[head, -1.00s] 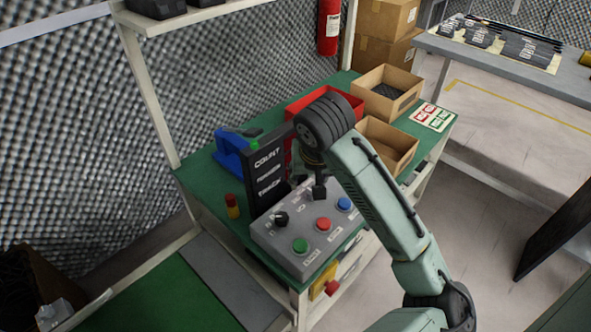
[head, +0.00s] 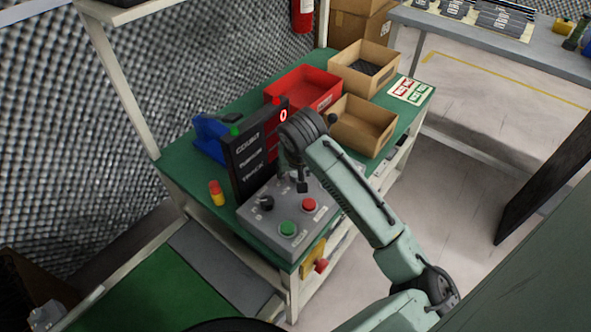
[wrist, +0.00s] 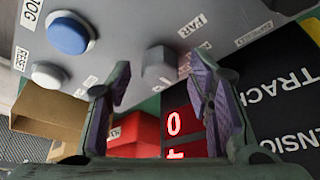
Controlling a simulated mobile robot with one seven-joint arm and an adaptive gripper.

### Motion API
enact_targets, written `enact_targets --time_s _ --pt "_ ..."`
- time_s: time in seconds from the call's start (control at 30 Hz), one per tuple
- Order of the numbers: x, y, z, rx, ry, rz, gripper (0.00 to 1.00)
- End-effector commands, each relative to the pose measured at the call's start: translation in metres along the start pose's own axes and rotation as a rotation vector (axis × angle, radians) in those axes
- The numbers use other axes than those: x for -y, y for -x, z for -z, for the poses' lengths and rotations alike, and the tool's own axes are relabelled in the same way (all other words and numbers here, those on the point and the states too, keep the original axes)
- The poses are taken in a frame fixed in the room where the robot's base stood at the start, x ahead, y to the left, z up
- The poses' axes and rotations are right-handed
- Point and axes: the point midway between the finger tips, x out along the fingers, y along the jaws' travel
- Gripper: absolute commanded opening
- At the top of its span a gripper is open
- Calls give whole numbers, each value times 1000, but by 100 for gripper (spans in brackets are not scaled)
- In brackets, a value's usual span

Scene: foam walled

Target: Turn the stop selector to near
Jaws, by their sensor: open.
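The stop selector is a dark grey knob (wrist: 158,63) on the grey control box (wrist: 115,40). In the wrist view it lies beyond and between my fingertips, with the word FAR printed beside it. It appears apart from both fingers. In the head view I see a dark knob (head: 303,186) just below my gripper (head: 294,168), on the box (head: 262,226). My gripper (wrist: 163,85) is open and empty, its two purple-padded fingers spread. The NEAR label is not readable, and the exact pointing of the knob is hard to tell.
The box also carries a black selector (head: 266,203), a red button (head: 309,204), a green button (head: 288,228) and a blue button (wrist: 69,35). A black display panel (head: 248,150) stands behind it. Red (head: 318,87) and cardboard (head: 362,128) bins lie beyond.

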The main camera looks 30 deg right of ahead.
Motion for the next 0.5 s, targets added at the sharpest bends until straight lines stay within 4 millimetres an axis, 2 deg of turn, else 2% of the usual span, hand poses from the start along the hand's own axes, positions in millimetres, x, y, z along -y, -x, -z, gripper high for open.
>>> enact_targets --time_s 0.23,0.5 --pt "0 -1 0 0 0 1 47" --pt "0 -1 0 0 1 1 30"
